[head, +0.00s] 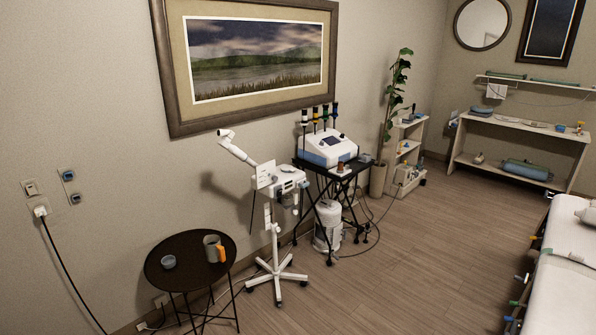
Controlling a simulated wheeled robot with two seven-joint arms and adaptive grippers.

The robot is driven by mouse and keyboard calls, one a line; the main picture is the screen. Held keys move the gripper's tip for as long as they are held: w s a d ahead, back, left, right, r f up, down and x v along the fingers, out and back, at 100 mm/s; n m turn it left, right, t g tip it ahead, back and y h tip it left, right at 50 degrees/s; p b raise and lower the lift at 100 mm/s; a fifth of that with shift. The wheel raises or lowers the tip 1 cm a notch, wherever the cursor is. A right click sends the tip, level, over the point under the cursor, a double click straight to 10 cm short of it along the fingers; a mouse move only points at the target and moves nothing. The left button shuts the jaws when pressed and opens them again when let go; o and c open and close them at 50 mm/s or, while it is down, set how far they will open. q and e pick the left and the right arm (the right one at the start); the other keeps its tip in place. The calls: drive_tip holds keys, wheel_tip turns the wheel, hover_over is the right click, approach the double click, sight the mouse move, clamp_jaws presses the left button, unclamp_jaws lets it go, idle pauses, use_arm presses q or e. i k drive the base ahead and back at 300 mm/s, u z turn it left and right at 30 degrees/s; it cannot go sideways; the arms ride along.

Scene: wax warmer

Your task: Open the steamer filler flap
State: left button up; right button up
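The white facial steamer (285,185) stands on a wheeled star base near the wall, left of the black trolley. Its white nozzle arm (236,147) reaches up and to the left from the body. A small round grey part (286,169) shows on top of the body; at this distance I cannot tell whether it is the filler flap, or whether the flap is open or shut. Neither of my grippers is in view.
A dark round table (168,246) holds a jug (213,249) and a small bowl (168,262) left of the steamer. The black trolley (319,170) carries a white device (328,148) close on the right. A treatment bed (563,270) stands at the right. Wooden floor (400,270) between is clear.

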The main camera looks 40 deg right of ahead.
sight(286, 168)
drive_tip(key=z, duration=1.55)
drive_tip(key=i, duration=3.55)
drive_tip(key=u, duration=0.95)
